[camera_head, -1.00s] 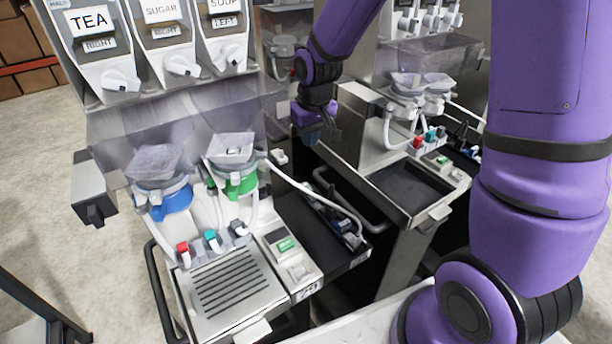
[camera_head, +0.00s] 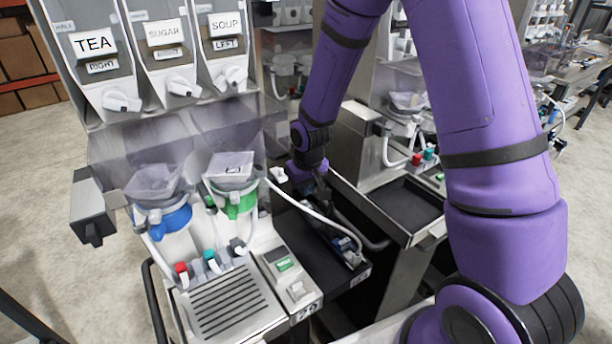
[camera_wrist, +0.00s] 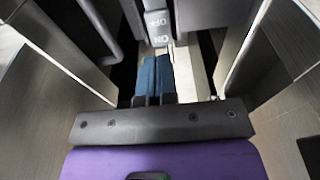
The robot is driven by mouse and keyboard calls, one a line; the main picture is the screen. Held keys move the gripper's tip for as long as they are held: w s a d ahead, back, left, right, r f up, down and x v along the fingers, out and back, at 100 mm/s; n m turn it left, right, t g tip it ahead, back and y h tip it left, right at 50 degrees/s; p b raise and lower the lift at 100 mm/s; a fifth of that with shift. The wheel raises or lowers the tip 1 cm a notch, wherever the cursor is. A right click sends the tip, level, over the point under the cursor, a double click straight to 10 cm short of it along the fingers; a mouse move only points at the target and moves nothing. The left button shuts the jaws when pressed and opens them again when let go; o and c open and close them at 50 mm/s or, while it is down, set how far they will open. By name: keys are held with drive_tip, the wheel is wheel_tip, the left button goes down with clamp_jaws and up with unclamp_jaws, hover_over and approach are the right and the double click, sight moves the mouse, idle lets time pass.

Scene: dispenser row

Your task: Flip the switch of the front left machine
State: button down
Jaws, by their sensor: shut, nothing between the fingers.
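The front left machine (camera_head: 170,115) is a grey dispenser with TEA, SUGAR and SOUP labels, at the left of the head view. A light grey switch marked ON and OFF (camera_wrist: 157,28) shows at the top middle of the wrist view. A small white part (camera_head: 278,175) on the machine's right side may be this switch. My gripper (camera_head: 322,195) is low in the gap to the right of this machine. In the wrist view its two blue fingers (camera_wrist: 153,72) are together and empty, pointing at the ON end. I cannot tell whether they touch it.
A second machine with a dark tray (camera_head: 408,205) stands close on the right, so the gap is narrow. White tubes (camera_head: 315,212) and a black shelf (camera_head: 300,250) lie just in front of my gripper. Grey panels (camera_wrist: 50,85) flank the fingers in the wrist view.

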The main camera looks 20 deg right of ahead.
sight(306, 206)
drive_tip(key=shift+w+f, duration=0.2)
drive_tip(key=shift+f, duration=1.1)
